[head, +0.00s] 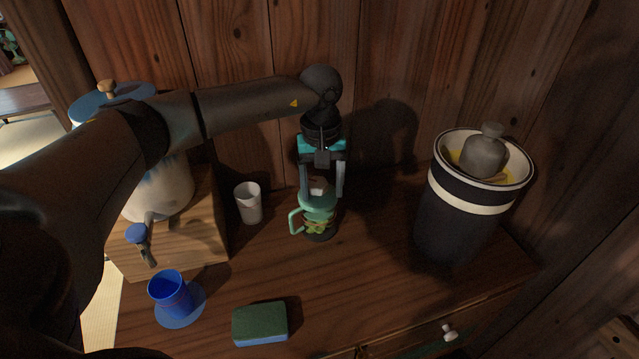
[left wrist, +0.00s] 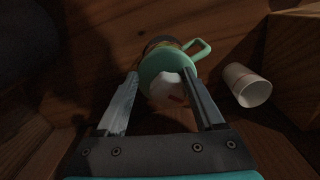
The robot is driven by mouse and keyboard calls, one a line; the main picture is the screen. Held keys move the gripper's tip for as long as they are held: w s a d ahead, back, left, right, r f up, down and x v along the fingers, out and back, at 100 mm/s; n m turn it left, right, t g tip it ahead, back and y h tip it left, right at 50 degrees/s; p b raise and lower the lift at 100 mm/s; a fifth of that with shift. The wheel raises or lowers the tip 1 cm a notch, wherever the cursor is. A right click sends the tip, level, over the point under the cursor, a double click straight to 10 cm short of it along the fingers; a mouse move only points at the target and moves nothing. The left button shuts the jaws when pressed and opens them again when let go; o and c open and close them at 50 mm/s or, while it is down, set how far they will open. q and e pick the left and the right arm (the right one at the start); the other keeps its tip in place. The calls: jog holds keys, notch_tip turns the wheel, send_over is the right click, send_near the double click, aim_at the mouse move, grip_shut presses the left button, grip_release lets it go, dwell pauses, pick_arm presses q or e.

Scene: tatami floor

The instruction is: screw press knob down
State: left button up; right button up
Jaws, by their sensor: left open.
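The screw press (head: 318,222) is a clear jar with green contents, a mint-green lid and a mint-green side handle. It stands upright on the wooden top, below my left gripper. Its pale knob (head: 317,186) rises from the lid; the left wrist view shows the knob (left wrist: 168,90) as white with a small red mark. My left gripper (head: 322,193) points down and is open, with one finger on each side of the knob. In the left wrist view the fingers (left wrist: 160,76) look apart from the knob, though I cannot tell if one touches. My right gripper is out of view.
A pale cup (head: 249,203) stands left of the press. A dispenser (head: 160,190) on a wooden block, a blue cup (head: 171,294) on a blue coaster and a green sponge (head: 260,324) are further left and in front. A dark crock (head: 455,220) with a grey weight stands right.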

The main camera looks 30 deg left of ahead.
aim_at(318, 185)
pick_arm(q)
jog(key=shift+s+a+f, duration=0.25)
jog(key=shift+a+f, duration=0.2)
jog(key=shift+f, duration=0.1)
jog(key=shift+w+a+r+p, duration=0.15)
jog(key=shift+a+r+p, duration=0.05)
jog(key=shift+r+p, duration=0.65)
jog(key=r+p, duration=0.1)
jog(key=r, duration=0.1)
jog(key=r+p, duration=0.2)
jog(key=r, duration=0.1)
jog(key=r+p, duration=0.2)
jog(key=shift+d+r, duration=0.25)
jog(key=shift+n, duration=0.3)
